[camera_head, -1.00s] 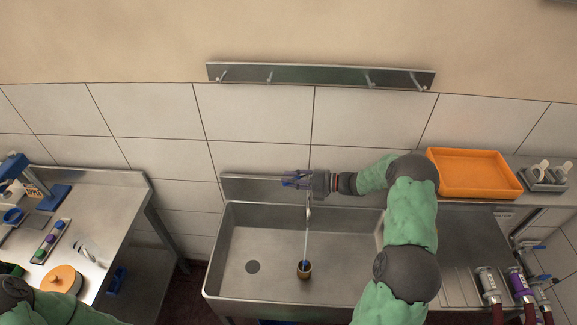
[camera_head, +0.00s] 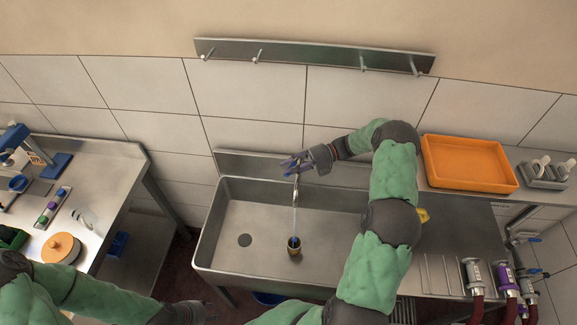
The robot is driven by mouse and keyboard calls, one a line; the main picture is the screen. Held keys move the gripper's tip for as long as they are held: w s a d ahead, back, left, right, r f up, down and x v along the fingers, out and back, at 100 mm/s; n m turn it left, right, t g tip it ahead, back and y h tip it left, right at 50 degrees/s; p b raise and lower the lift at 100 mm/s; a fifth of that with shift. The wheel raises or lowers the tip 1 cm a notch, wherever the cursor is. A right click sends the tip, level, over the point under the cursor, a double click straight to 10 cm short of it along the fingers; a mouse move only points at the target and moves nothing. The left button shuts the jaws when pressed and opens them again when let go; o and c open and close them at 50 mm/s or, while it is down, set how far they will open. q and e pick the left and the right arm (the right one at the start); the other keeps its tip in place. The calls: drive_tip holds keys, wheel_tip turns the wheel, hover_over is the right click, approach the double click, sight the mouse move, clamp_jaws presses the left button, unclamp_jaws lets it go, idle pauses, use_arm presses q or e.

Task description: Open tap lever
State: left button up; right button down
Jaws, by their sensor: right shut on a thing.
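The metal tap (camera_head: 296,186) rises at the back of the steel sink (camera_head: 228,215). My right gripper (camera_head: 289,164), with blue-purple fingers, is at the top of the tap and shut on the tap lever, which the fingers mostly hide. My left gripper (camera_head: 208,310) shows only in part at the bottom edge, in front of the sink; its fingers are too unclear to read.
An orange tray (camera_head: 428,165) sits on the right shelf beside a grey holder (camera_head: 541,175). Hoses with metal couplings (camera_head: 474,275) stand at the lower right. A hook rail (camera_head: 310,55) hangs above.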

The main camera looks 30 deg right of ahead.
idle(0.4)
drive_tip(key=c, duration=0.9)
unclamp_jaws()
drive_tip(key=shift+d, duration=0.1)
drive_tip(key=f+v, duration=0.1)
drive_tip(key=v, duration=0.6)
drive_tip(key=shift+d+r, duration=0.25)
drive_tip(key=shift+r, duration=0.2)
